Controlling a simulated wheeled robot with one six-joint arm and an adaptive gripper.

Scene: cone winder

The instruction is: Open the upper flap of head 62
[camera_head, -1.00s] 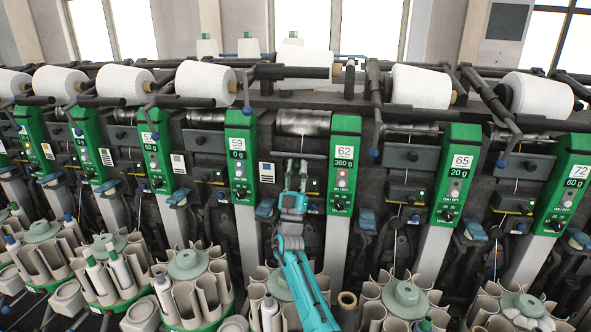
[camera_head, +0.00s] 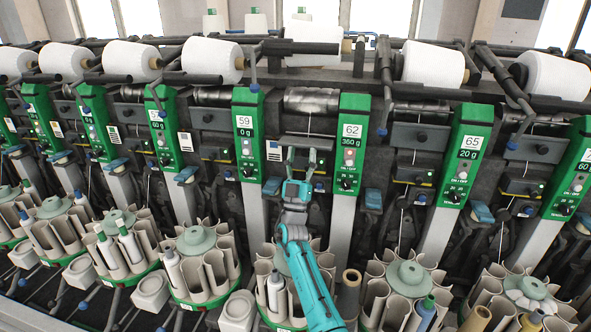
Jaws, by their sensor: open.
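The flap is partly hidden behind the fingers and looks closed. I cannot tell whether a finger touches it.
Green panels 59 (camera_head: 246,133) and 65 (camera_head: 467,154) flank the station. White yarn cones (camera_head: 433,64) and dark bars run along the top. Round bobbin magazines (camera_head: 404,283) stand below, close to my arm.

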